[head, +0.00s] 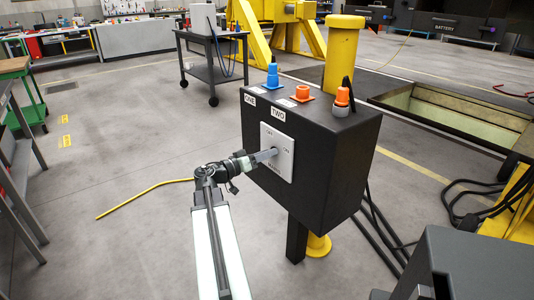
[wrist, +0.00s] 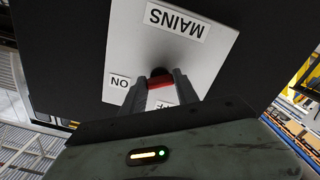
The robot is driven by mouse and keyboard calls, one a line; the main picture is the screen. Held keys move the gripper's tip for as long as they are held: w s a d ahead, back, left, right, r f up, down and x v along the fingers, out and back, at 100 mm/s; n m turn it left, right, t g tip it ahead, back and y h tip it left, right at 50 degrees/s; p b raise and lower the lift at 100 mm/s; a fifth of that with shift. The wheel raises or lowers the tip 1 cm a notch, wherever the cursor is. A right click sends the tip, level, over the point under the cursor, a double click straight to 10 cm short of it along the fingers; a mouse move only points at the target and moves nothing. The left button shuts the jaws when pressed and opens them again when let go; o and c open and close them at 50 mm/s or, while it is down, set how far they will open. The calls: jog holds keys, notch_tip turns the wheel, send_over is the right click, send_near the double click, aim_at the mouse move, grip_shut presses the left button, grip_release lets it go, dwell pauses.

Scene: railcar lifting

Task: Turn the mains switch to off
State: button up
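The mains switch is on a white plate (head: 277,151) on the front of a black box (head: 312,150). The plate carries OFF at its top and ON at its right in the head view. The wrist view shows the plate (wrist: 196,62) upside down, with a MAINS label (wrist: 177,21), ON at left, and OFF partly hidden behind a finger. The switch's red handle (wrist: 160,82) lies between my gripper's fingertips (wrist: 161,80), which appear closed against its sides. In the head view my gripper (head: 270,154) reaches the plate and hides the handle. Which label the handle points at is unclear.
Blue (head: 272,75) and orange (head: 302,92) connectors stand on top of the box, with ONE and TWO labels. A yellow post (head: 343,55) stands behind it. An open pit (head: 440,110) is at right. Cables hang beside the box. The floor at left is mostly clear.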

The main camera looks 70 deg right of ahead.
grip_shut()
jog(key=shift+d+r, duration=0.15)
jog(key=shift+d, duration=0.25)
jog(key=n, duration=0.7)
jog(key=a+n, duration=0.1)
jog(key=n, duration=0.3)
jog(key=shift+n, duration=0.3)
jog(key=shift+f+n, duration=0.2)
jog(key=shift+n, duration=0.1)
jog(key=o, duration=0.9)
grip_release()
jog(key=shift+c, duration=0.2)
